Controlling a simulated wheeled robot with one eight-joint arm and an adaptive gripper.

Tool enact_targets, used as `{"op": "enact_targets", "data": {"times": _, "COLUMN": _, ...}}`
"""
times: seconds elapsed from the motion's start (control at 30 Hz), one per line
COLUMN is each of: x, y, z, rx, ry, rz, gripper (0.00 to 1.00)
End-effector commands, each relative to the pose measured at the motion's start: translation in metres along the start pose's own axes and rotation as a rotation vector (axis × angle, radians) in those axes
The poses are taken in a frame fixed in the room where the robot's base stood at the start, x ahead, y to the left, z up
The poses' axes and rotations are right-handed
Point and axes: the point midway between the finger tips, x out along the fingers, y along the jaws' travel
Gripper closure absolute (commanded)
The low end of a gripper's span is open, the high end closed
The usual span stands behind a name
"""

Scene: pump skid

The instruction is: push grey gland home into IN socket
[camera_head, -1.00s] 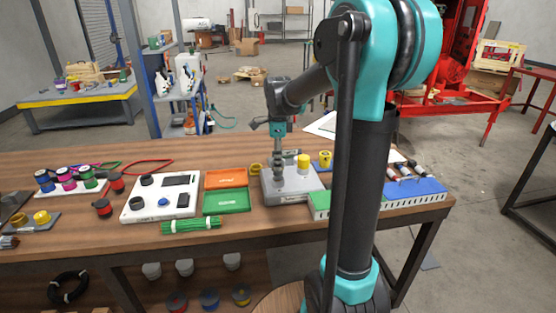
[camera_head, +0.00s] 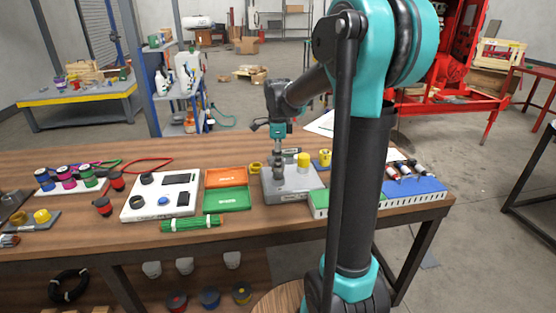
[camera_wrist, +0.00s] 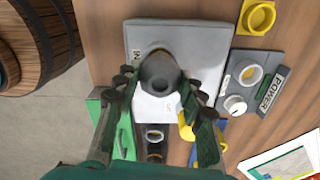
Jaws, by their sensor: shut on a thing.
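The grey gland (camera_wrist: 158,72) is a dark grey round piece with a hollow in its top, between my fingers in the wrist view. My gripper (camera_wrist: 160,84) is shut on it, one finger at each side. It is over the light grey block (camera_wrist: 200,38), next to the printed IN label (camera_wrist: 138,72). The gland hides the IN socket, so I cannot tell how deep it sits. In the head view my gripper (camera_head: 279,172) points straight down at the left part of the block (camera_head: 292,190). A yellow cap (camera_head: 303,160) stands on the block's right part.
A POWER panel (camera_wrist: 258,88) with a white knob and a yellow square ring (camera_wrist: 257,17) lie near the block. Green (camera_head: 228,199) and orange (camera_head: 226,178) trays lie to its left. A blue-topped rack (camera_head: 413,189) is on the right.

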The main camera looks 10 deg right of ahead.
Motion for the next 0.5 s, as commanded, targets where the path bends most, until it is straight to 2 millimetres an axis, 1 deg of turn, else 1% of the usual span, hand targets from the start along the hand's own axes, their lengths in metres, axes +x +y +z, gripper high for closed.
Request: {"op": "enact_targets", "data": {"times": 0.5, "x": 0.0093, "y": 0.0002, "z": 0.0000, "rx": 0.000, "ry": 0.000, "rz": 0.000, "gripper": 0.95}}
